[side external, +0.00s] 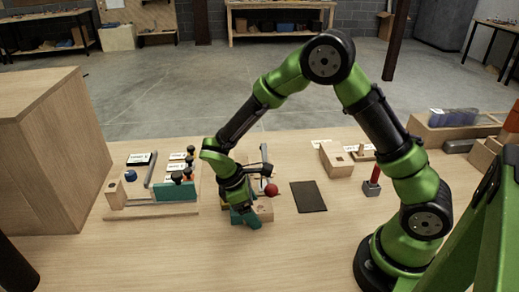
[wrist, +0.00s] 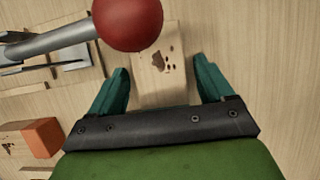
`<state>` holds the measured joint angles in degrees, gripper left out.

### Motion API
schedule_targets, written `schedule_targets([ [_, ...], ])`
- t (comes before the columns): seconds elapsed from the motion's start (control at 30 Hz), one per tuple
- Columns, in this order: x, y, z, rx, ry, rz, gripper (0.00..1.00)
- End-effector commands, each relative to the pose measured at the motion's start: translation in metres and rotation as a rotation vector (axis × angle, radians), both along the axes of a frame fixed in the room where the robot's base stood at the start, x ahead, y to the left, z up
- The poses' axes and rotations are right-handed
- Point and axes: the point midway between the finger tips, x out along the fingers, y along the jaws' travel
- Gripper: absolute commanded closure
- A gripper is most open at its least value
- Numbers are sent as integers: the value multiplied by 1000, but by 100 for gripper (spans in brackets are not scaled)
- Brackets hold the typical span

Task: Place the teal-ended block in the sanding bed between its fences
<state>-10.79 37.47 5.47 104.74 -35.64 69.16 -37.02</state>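My gripper (wrist: 163,75) is open, its teal fingers low over the bench on either side of a pale wooden block (wrist: 160,88) with dark knots. A gap shows between the block and each finger. No teal end shows on this block; its near end is hidden by my gripper. In the side external view my gripper (side external: 243,216) is beside a red ball on a metal lever, and partly hides the block. A board with a teal bar and metal rail (side external: 150,172) stands at the left; I cannot tell whether it is the sanding bed.
The red ball (wrist: 128,22) is close to the block's far end. An orange-ended block (wrist: 42,137) lies lower left in the wrist view. A dark flat pad (side external: 308,196) lies right of my gripper. A wooden block with a hole (side external: 336,159) stands behind it. The front bench is clear.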

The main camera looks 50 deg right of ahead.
Motion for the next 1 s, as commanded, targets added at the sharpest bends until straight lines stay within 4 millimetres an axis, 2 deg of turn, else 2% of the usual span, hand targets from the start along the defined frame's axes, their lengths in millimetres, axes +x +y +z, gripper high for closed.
schedule_targets([
  [0.23, -1, 1, 1, 1, 4, 1, 17],
  [0.37, 3, 4, 13, 1, 0, 2, 17],
  [0.73, 24, 25, 85, 2, -2, 1, 17],
  [1.0, 31, 32, 113, 2, -4, -3, 17],
])
